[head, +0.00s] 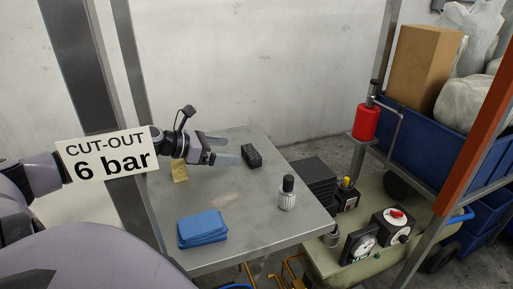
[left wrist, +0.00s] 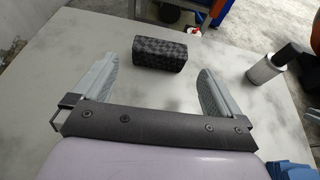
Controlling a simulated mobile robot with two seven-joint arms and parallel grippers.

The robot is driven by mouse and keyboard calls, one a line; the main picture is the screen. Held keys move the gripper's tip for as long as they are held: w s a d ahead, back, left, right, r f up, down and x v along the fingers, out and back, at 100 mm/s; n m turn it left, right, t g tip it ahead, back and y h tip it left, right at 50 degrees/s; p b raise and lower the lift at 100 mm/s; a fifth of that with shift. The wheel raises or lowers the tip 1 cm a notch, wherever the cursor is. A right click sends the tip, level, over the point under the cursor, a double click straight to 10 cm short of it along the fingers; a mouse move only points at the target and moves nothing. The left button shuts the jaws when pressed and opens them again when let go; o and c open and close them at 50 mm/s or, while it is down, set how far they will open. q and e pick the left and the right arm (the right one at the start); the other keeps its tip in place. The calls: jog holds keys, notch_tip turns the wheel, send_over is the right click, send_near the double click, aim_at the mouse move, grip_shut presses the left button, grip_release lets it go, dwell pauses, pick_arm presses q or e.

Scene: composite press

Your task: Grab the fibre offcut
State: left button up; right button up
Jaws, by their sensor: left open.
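The fibre offcut (head: 251,156), a small black block with a woven checked pattern, lies on the grey metal table. In the left wrist view the offcut (left wrist: 160,53) lies just beyond the fingertips, about centred between them. My left gripper (head: 226,150) is open and empty, low over the table, its fingers pointing at the offcut from the left. In the left wrist view the gripper (left wrist: 155,68) shows both fingers apart, with a gap wider than the block. My right gripper is not in view.
On the table (head: 240,217) are a folded blue cloth stack (head: 202,229), a bottle with black cap (head: 287,193) and a brass-coloured block (head: 179,170). A "CUT-OUT 6 bar" sign (head: 107,156) hangs before my left arm. A compressor (head: 382,225) stands right of the table.

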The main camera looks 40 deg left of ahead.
aim_at(245, 154)
pick_arm(q)
jog(key=shift+d+f, duration=0.1)
jog(key=shift+f, duration=0.3)
jog(key=shift+b+x, duration=0.35)
jog(key=shift+x, duration=0.4)
jog(key=shift+w+d+f, duration=0.1)
jog(key=shift+w+d, duration=0.1)
jog(key=shift+w, duration=0.4)
jog(key=shift+p+x, duration=0.45)
jog(key=shift+x, duration=1.55)
jog(key=shift+f, duration=0.1)
jog(key=c, duration=0.7)
